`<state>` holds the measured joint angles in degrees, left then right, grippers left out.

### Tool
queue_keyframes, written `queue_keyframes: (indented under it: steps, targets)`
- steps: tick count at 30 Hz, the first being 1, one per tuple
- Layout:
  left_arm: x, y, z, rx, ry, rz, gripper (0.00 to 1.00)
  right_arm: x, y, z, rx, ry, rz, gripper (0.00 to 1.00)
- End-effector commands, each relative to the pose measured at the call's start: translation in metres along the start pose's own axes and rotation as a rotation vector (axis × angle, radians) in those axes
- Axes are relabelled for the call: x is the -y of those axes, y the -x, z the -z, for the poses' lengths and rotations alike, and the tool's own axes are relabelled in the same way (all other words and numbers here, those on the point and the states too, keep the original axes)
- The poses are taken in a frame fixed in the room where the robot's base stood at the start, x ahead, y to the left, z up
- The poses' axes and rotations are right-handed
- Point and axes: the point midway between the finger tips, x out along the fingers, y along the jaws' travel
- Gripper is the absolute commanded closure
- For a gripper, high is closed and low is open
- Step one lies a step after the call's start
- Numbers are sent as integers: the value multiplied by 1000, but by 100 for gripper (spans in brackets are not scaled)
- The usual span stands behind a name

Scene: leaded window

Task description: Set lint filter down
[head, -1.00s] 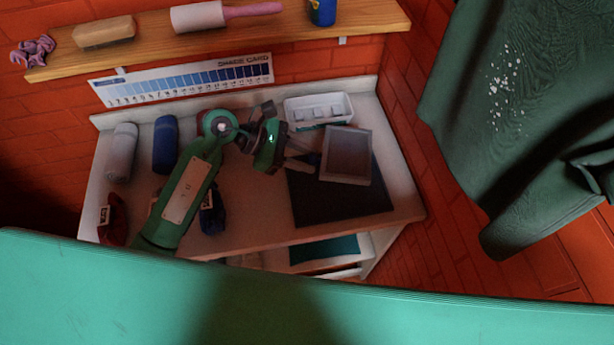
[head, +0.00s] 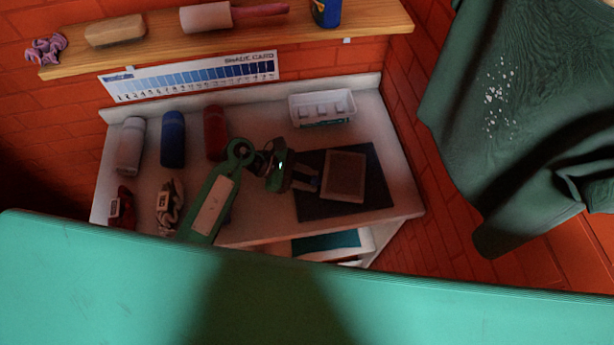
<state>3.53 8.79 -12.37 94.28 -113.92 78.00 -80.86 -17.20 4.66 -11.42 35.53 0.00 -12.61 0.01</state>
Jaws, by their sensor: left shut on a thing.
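The lint filter (head: 344,175), a grey rectangular framed panel, is over the dark mat (head: 375,182) on the white worktop. My left gripper (head: 315,180) is shut on the filter's left edge. The filter looks level and very low over the mat. I cannot tell from this view whether it touches the mat. My right gripper does not show.
A white tray with compartments (head: 322,107) stands behind the mat. Grey (head: 130,146), blue (head: 172,139) and red (head: 215,133) rolls lie at the back left. A red bundle (head: 123,208) and a beige twisted bundle (head: 170,206) lie in front. A shelf (head: 260,32) is above.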

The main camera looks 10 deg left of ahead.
Motion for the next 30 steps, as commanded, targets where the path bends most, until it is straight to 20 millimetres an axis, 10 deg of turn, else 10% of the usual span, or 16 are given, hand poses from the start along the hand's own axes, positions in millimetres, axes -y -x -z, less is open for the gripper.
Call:
queue_keyframes:
  steps: [3, 4, 7, 19, 30]
  targets:
    - [0, -1, 3, 0, -1, -1, 100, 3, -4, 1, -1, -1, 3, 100]
    - [0, -1, 2, -1, -1, -1, 66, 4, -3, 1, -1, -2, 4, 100]
    - [0, -1, 1, 0, 0, -1, 47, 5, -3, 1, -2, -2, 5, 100]
    - [0, 2, 0, -1, -1, 0, 47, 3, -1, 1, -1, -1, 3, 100]
    - [0, 66, 4, -4, -4, -1, 47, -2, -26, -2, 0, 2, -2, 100]
